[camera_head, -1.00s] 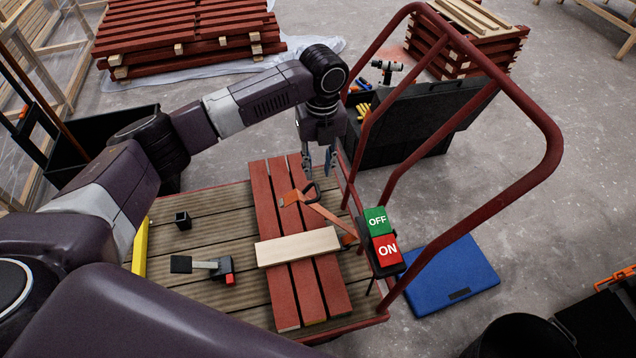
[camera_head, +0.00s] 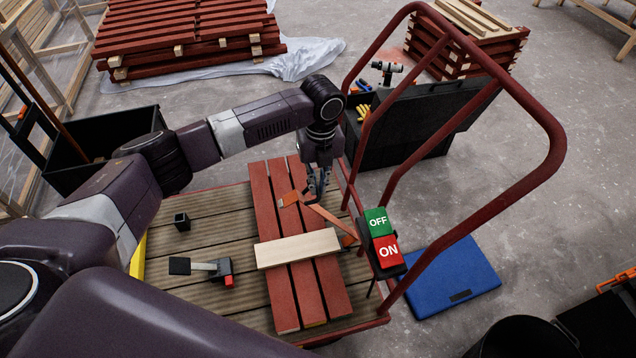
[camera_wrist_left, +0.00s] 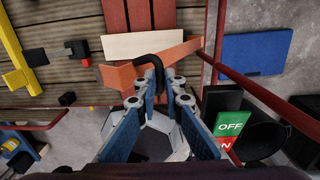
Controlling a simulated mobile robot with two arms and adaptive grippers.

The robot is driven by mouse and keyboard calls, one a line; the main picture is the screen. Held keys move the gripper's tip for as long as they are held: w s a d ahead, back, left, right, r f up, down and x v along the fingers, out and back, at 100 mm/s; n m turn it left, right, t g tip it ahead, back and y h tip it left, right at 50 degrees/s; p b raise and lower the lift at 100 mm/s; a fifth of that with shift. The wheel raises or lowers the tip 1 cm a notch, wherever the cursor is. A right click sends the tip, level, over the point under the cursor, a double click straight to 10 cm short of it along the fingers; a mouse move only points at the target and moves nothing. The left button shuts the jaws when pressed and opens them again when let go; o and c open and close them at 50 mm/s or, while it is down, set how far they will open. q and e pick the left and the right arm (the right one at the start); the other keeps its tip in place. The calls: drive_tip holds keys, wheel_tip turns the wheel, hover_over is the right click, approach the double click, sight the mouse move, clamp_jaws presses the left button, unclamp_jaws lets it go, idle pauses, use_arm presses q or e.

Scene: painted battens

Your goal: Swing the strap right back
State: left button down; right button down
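The orange strap (camera_head: 328,218) lies slantwise over the red battens (camera_head: 305,292), its right end by the cart's right edge. A black loop handle stands at its left part; the loop (camera_wrist_left: 150,62) shows in the left wrist view just beyond my fingertips. My left gripper (camera_head: 318,192) points down over this loop and hides part of it. The strap (camera_wrist_left: 160,62) also shows in the left wrist view. The fingertips are close together with the loop's end at them; whether they grip it is unclear. My right gripper is not in view.
A pale batten (camera_head: 298,248) lies across the red ones. A green OFF and red ON block (camera_head: 382,238) sits at the cart's right edge, beside the red tubular handle (camera_head: 556,140). A black clamp-like tool (camera_head: 205,267) and small black cup (camera_head: 182,221) lie on the slatted deck.

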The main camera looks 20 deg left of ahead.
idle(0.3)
